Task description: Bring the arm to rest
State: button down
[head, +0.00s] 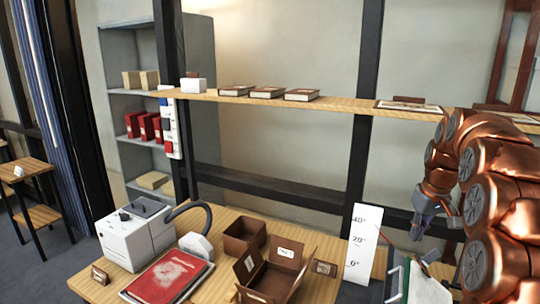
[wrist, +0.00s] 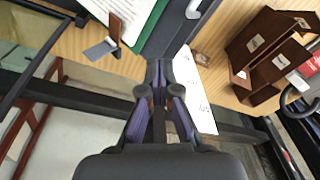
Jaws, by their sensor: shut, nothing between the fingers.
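My copper-coloured arm stands at the right of the head view, folded up beside the table. My gripper (head: 420,232) hangs from it, pointing down, above the right part of the table and to the right of the white angle card (head: 361,243). In the wrist view my gripper (wrist: 160,68) has its purple-sided fingers together, with nothing between them. The angle card (wrist: 195,90) shows just right of the fingers there. What lies directly under the fingertips is partly hidden.
The wooden table (head: 222,219) bears open brown boxes (head: 272,272), a red book (head: 172,277) and a white machine (head: 135,238). A green-edged folder (head: 425,285) lies below my gripper. A wall shelf (head: 340,103) with several books runs behind. A grey shelving unit (head: 118,75) stands at left.

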jog(key=s+a+f+g, duration=0.2)
jog(key=s+a, duration=1.2)
jog(key=s, duration=0.3)
jog(key=s+a+f, duration=0.2)
jog(key=s+f, duration=0.1)
jog(key=s, duration=0.7)
jog(key=s+a+f+g, duration=0.1)
jog(key=s+a+f, duration=0.2)
jog(key=s, duration=0.8)
jog(key=shift+s+f+m+h, duration=0.15)
jog(key=shift+f+m+h, duration=0.25)
jog(key=shift+f, duration=0.15)
jog(key=shift+a, duration=0.2)
